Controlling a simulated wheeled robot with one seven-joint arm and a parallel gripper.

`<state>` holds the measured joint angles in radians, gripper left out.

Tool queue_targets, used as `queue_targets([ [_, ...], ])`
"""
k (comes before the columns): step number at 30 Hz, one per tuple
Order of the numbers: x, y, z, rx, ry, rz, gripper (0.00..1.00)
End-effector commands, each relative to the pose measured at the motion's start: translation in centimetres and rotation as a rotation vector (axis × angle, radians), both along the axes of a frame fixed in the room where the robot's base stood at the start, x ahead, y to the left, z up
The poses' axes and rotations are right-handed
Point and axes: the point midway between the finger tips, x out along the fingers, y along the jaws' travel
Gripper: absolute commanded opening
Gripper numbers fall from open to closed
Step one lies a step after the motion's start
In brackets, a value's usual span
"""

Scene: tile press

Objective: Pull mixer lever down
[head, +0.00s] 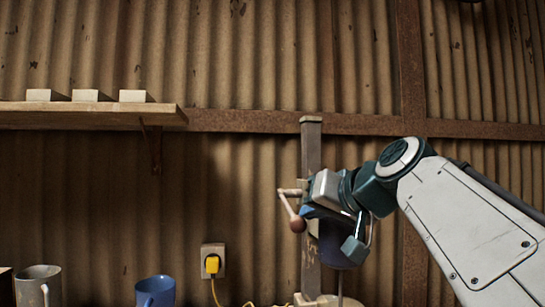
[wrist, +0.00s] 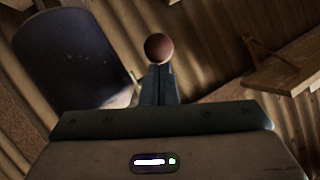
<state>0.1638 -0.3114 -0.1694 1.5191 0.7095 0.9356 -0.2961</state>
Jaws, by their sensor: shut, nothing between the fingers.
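The mixer is a drill-press-like stand with a grey upright column (head: 311,145) and a dark rounded head (head: 338,248), partly behind my gripper. The dark head also fills the upper left of the wrist view (wrist: 72,58). Its lever (head: 287,205) slants down to a reddish-brown ball knob (head: 297,225). In the wrist view the ball (wrist: 158,47) appears right at the fingertips. My gripper (head: 305,211) is beside the lever, close to the ball. Its fingers (wrist: 160,84) are together with nothing between them. Whether they touch the ball I cannot tell.
A wooden shelf (head: 90,117) with pale blocks (head: 92,95) is on the wall at left. A grey mug (head: 38,285) and a blue mug (head: 155,291) stand below. A yellow plug (head: 212,264) with its cord sits in a wall socket left of the mixer.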

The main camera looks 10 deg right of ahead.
Motion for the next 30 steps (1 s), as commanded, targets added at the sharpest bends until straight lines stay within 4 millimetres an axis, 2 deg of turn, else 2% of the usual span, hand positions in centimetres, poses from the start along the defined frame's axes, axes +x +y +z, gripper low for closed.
queue_targets([
  [1, 0.0, 0.3, -1.5, 0.0, -0.021, 0.006, 0.0],
  [12, 0.6, 0.8, -4.3, -0.007, -0.178, 0.018, 0.0],
  [21, 1.1, 0.8, -5.7, -0.009, -0.18, 0.018, 0.0],
  [30, 1.4, 0.7, -6.2, -0.009, -0.178, 0.018, 0.0],
])
